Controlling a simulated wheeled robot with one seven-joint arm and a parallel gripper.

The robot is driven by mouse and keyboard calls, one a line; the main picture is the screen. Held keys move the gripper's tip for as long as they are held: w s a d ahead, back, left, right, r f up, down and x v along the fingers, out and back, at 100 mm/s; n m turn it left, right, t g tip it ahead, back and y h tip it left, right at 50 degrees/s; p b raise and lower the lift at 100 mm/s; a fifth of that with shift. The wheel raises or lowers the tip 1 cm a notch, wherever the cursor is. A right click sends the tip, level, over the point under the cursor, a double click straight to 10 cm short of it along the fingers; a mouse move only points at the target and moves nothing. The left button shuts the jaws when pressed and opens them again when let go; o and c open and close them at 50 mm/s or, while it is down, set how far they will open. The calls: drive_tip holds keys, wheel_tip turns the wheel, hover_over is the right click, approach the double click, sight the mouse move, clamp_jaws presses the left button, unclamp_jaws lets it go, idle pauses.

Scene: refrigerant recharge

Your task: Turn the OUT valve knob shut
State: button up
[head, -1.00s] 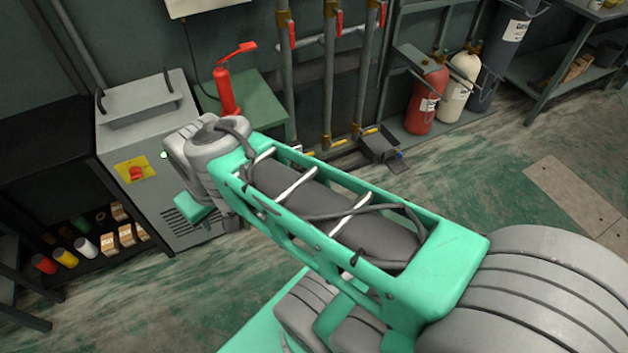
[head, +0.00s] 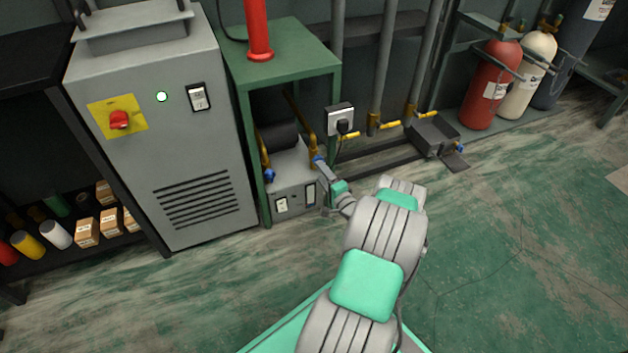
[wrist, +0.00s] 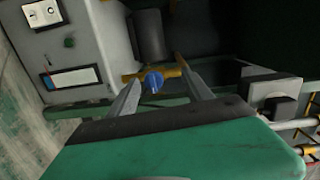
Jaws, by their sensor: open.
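In the head view a grey pump unit (head: 292,187) sits under the green bench, with brass pipes and two blue valve knobs: one on its left (head: 269,175) and one on its right (head: 318,161). Any label naming the OUT knob is too small to read. My gripper (head: 323,172) is at the right knob. In the wrist view a blue knob (wrist: 153,82) on a brass pipe shows between the two fingertips of my gripper (wrist: 160,88). The fingers are open, one on each side of the knob. I cannot tell whether they touch it.
The green bench (head: 285,58) stands over the pump, with its legs close by. A wall socket with a black plug (head: 342,122) is right of my gripper. A grey cabinet (head: 165,140) with a red switch stands left. The floor in front is clear.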

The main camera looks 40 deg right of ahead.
drive_tip(key=w+d+f+m+h+b, duration=0.1)
drive_tip(key=w+d+f+b, duration=0.1)
drive_tip(key=w+d, duration=0.2)
drive_tip(key=shift+w+m+h+b, duration=0.3)
drive_tip(key=shift+w+m+b, duration=0.1)
drive_tip(key=shift+w, duration=0.4)
drive_tip(key=shift+f, duration=0.1)
drive_tip(key=shift+c, duration=0.3)
clamp_jaws()
